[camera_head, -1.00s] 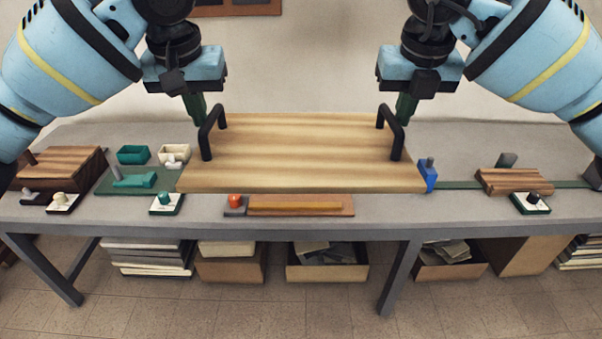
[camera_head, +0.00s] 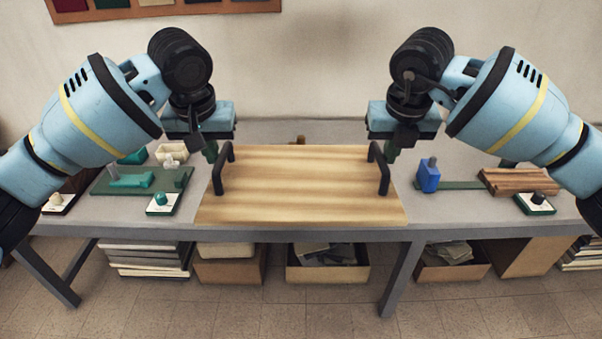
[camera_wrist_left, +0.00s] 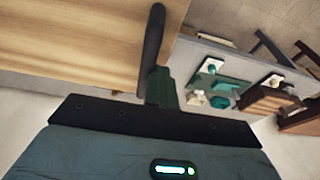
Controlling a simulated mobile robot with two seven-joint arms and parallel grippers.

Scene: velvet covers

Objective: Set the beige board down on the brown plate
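The beige board (camera_head: 305,190), with a black handle at each end, lies roughly level over the middle of the table in the head view. It also shows in the left wrist view (camera_wrist_left: 75,45). My left gripper (camera_head: 213,155) is shut on the left handle; in the left wrist view its green fingers (camera_wrist_left: 162,88) are at that handle. My right gripper (camera_head: 388,155) is at the right handle and appears shut on it. The brown plate is hidden beneath the board. I cannot tell whether the board touches it.
Left of the board are a green tray (camera_head: 135,181) and a white block with a teal knob (camera_head: 163,202). A blue block (camera_head: 428,177) stands close to the right. A striped wooden block (camera_head: 515,181) lies further right.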

